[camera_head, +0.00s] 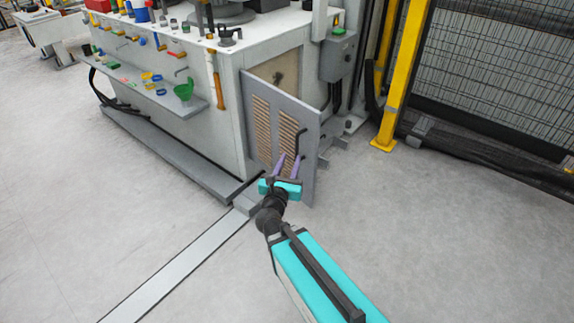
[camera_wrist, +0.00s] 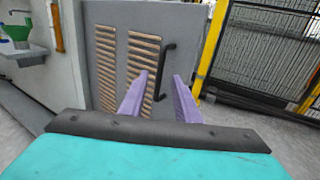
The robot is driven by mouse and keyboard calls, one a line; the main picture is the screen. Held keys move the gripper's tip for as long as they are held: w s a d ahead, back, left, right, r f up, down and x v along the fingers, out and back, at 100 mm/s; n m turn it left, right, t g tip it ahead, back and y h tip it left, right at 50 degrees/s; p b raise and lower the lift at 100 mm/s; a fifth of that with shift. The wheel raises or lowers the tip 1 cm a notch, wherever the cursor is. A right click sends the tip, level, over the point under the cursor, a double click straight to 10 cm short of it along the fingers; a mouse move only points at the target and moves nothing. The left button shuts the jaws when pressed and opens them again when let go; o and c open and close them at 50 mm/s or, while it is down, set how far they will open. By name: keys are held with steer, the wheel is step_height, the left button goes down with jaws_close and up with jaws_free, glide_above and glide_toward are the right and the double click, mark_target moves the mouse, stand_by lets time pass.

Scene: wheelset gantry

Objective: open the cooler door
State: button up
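The cooler door (camera_head: 262,132) is a grey panel with two columns of tan louvres, on the end of the large machine. It stands partly open, its right edge swung out from the cabinet. It also fills the middle of the wrist view (camera_wrist: 115,25). Its black bar handle (camera_head: 301,138) is near the right edge and shows upright in the wrist view (camera_wrist: 163,74). My gripper (camera_head: 289,157) is open in front of the door, low by the handle. In the wrist view its purple fingers (camera_wrist: 160,77) appear either side of the handle's lower part; contact cannot be told.
The cabinet opening (camera_head: 284,72) shows a brownish interior above the door. A grey control box (camera_head: 338,55) is right of it. A yellow post (camera_head: 402,75) and mesh fence (camera_head: 500,65) stand at the right. The floor (camera_head: 450,240) at front right is clear.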

steer(key=shift+s+a+r+p, duration=0.15)
steer(key=shift+s+p, duration=0.4)
steer(key=shift+p, duration=1.2)
steer(key=shift+p+v, duration=0.75)
steer(key=shift+v, duration=0.6)
